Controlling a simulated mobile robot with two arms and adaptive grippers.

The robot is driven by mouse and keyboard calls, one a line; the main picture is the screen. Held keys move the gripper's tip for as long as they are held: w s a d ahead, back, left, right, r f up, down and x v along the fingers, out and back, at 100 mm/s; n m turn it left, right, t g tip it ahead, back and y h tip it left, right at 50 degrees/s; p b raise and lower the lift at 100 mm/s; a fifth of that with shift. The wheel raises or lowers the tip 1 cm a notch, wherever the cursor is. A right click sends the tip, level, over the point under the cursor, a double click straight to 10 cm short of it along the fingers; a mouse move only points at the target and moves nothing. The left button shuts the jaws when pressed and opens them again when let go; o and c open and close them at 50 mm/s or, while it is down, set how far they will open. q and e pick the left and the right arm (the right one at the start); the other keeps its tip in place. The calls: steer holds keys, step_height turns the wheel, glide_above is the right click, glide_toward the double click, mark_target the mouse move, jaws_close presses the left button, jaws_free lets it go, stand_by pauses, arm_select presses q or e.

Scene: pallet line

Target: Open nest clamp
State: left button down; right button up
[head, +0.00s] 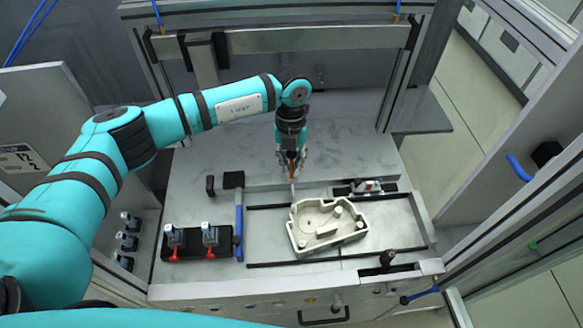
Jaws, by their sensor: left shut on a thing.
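My left gripper (291,163) points down over the back of the worktop, just behind the pale cast housing (302,242). It is shut on a slim orange-brown handle (292,169) with a pale lower part. The fingers partly hide this handle, and I cannot tell whether it is the nest clamp's lever. The housing lies open side up in the nest, inside dark rails (292,264). A small metal fixture with a red part (367,187) sits at the nest's back right. A black knob (387,257) stands at its front right. My right gripper is not in view.
A black block (196,246) with two red-tipped grey clamps sits at front left, beside a blue-handled tool (239,224). Several grey parts (127,241) sit on the left shelf. Frame posts stand at the back. The worktop's back left (200,150) is clear.

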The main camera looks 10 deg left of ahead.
arm_select(q)
steer(key=w+g+b, duration=0.1)
steer(key=b, duration=0.1)
steer(key=f+g+b, duration=0.1)
steer(key=b, duration=0.2)
steer(key=w+g+h+b, duration=0.1)
steer(key=b, duration=0.1)
steer(key=shift+w+a+f+g, duration=0.2)
steer(key=shift+w+a+g, duration=0.1)
steer(key=shift+w+r+g+b, duration=0.15)
steer(key=shift+g+b, duration=0.15)
steer(key=shift+b, duration=0.3)
steer(key=shift+r, duration=0.15)
steer(key=c, duration=1.4)
jaws_free()
steer(key=shift+a, duration=0.15)
steer(key=shift+d+r, duration=0.1)
steer(key=shift+d, duration=0.1)
steer(key=shift+d, duration=0.1)
step_height(320, 180, up, 10)
